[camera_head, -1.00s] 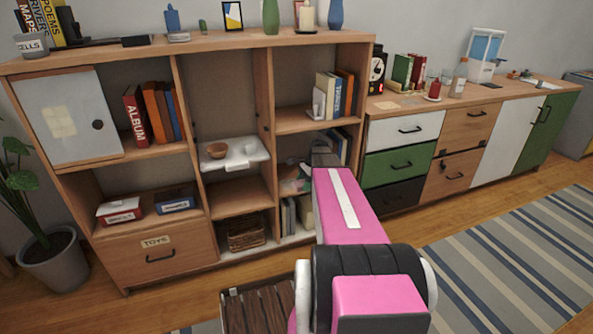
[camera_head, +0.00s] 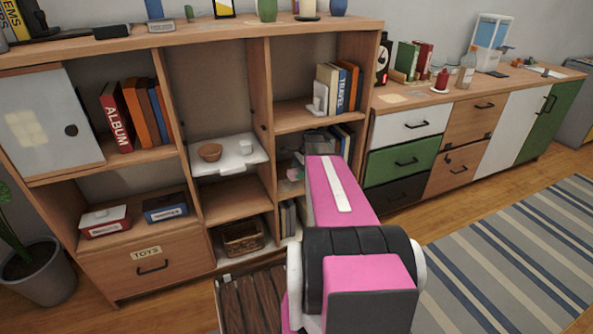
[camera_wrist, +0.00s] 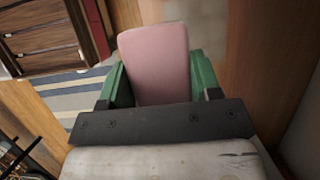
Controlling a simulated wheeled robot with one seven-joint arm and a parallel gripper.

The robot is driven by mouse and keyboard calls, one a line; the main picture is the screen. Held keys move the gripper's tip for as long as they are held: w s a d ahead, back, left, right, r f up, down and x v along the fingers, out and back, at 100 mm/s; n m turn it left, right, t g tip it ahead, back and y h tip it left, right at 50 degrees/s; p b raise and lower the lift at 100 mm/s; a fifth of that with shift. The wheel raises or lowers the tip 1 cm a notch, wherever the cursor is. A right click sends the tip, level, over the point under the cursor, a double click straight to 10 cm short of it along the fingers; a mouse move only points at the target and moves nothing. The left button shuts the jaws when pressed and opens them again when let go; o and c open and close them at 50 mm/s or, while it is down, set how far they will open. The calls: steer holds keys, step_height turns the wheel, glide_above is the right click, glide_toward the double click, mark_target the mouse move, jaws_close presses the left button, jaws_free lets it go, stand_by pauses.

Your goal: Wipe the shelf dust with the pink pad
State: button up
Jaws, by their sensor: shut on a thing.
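The pink pad (camera_wrist: 155,62) is held between the green fingers of my gripper (camera_wrist: 157,82) in the wrist view. In the head view my gripper (camera_head: 297,160) is mostly hidden behind my pink arm, at the lower right part of the wooden shelf unit (camera_head: 258,100). A small pink patch of the pad (camera_head: 294,174) shows there, in front of the right column's middle compartment. I cannot clearly make out dust, or whether the pad touches a surface.
Books (camera_head: 337,88) stand in the right column above my gripper, with more books and a grey container below them. A wicker basket (camera_head: 243,237) sits low in the middle column. Drawers (camera_head: 407,125) stand to the right.

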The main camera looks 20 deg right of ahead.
mark_target(295, 190)
steer(key=shift+f, duration=2.95)
steer(key=shift+f, duration=0.95)
steer(key=shift+w, duration=0.1)
